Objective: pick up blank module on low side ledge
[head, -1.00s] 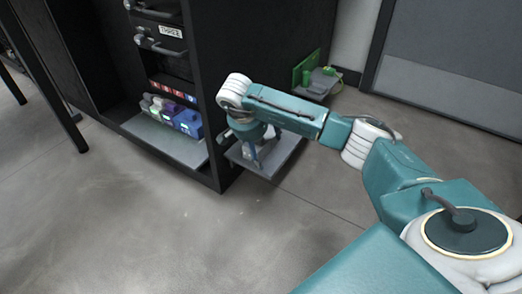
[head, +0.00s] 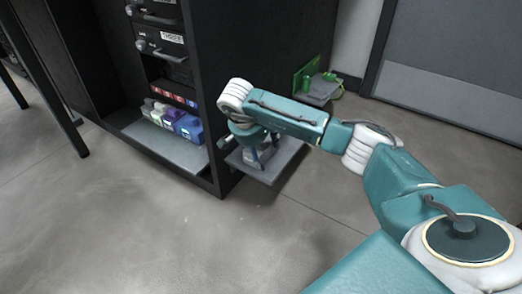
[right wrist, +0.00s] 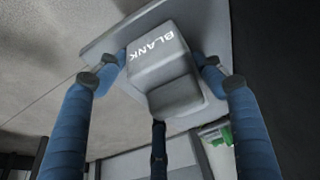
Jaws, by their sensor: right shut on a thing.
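The blank module (right wrist: 160,58) is a grey block with white "BLANK" lettering, seen close in the right wrist view. My right gripper (right wrist: 163,72) has its blue fingers on both sides of the module, shut on it. In the head view the right gripper (head: 257,152) is at the low side ledge (head: 277,166), beside the dark cabinet. The arm covers most of the gripper there, and the module is mostly hidden. The ledge also shows behind the module in the right wrist view (right wrist: 112,42). I cannot tell whether the module still touches it. My left gripper is not in view.
Colored modules (head: 173,117) sit on the cabinet's lower front shelf (head: 170,147). A drawer labelled "THREE" (head: 163,41) is above them. A small shelf with a green fixture (head: 308,76) is further back along the cabinet side. The floor in front is clear.

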